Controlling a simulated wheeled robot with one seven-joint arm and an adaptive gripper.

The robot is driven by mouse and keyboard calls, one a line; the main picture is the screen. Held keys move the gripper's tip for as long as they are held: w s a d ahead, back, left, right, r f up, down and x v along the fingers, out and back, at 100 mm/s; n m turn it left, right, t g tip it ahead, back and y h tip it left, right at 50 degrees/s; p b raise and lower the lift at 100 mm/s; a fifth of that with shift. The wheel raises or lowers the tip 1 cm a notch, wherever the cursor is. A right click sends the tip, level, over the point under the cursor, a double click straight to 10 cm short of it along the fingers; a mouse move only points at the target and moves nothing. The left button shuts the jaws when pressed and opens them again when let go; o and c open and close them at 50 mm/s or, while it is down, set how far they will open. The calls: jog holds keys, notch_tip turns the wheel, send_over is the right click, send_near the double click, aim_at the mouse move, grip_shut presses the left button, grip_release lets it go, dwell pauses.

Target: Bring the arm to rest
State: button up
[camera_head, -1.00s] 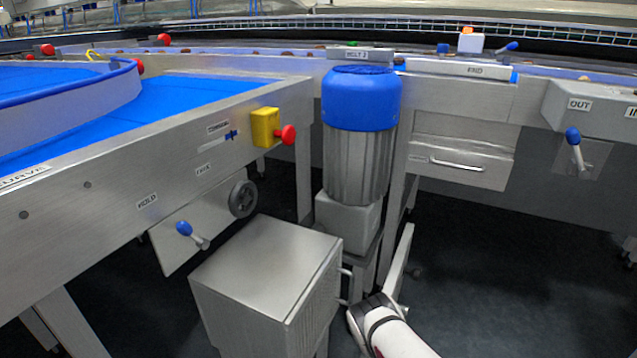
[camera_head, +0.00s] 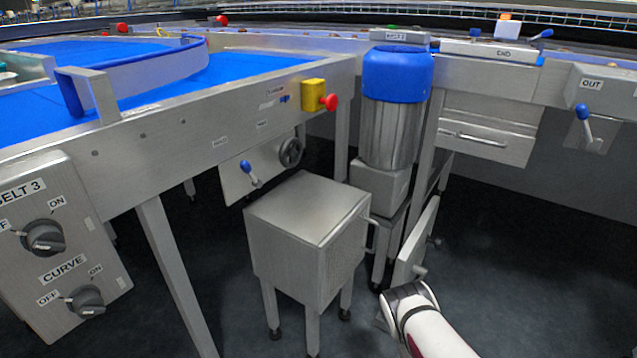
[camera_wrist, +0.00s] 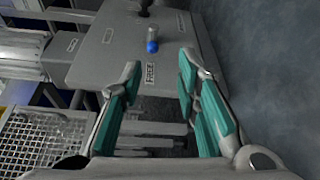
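My gripper (camera_wrist: 160,78) shows in the wrist view with its two teal-padded fingers spread apart. Nothing is held between them. Beyond the fingertips is a grey panel (camera_wrist: 108,45) with a small label and a blue-tipped lever (camera_wrist: 152,46); the gripper appears apart from them. In the head view only part of my white and dark arm shows at the lower right, beside the open floor. My fingers cannot be made out there.
A steel cabinet on legs (camera_head: 305,215) stands left of my arm. A blue-capped motor (camera_head: 397,80) stands behind it. A control box with knobs (camera_head: 62,255) is at left, below the blue belt (camera_head: 225,72). Dark floor (camera_head: 530,270) is clear at right.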

jog(key=w+r+m+g+h, duration=0.2)
jog(key=w+r+m+g, duration=0.45)
jog(key=w+r, duration=0.7)
jog(key=w+a+r+m+g+y, duration=0.1)
jog(key=a+r+m, duration=0.2)
jog(key=r, duration=0.4)
jog(key=w+a+r+m+y, duration=0.1)
jog(key=a+r+m+y, duration=0.15)
jog(key=r, duration=0.55)
jog(key=s+a+r+m+g+y+p, duration=0.15)
jog(key=s+a+r, duration=0.25)
jog(key=s+r, duration=0.5)
jog(key=s+a+r+m+g+y+b, duration=0.1)
jog(key=s+a+r+m+g, duration=0.15)
jog(key=s+r, duration=0.7)
jog(key=s+a+r+m+g, duration=0.15)
jog(key=s+r, duration=0.25)
jog(key=s, duration=1)
jog(key=s+r+g, duration=0.3)
jog(key=s+r, duration=0.1)
jog(key=s, duration=1.1)
notch_tip(320, 180, up, 39)
jog(key=t+p, duration=0.3)
jog(key=p, duration=3.6)
jog(key=shift+s, duration=0.2)
jog(key=shift+a+r, duration=0.1)
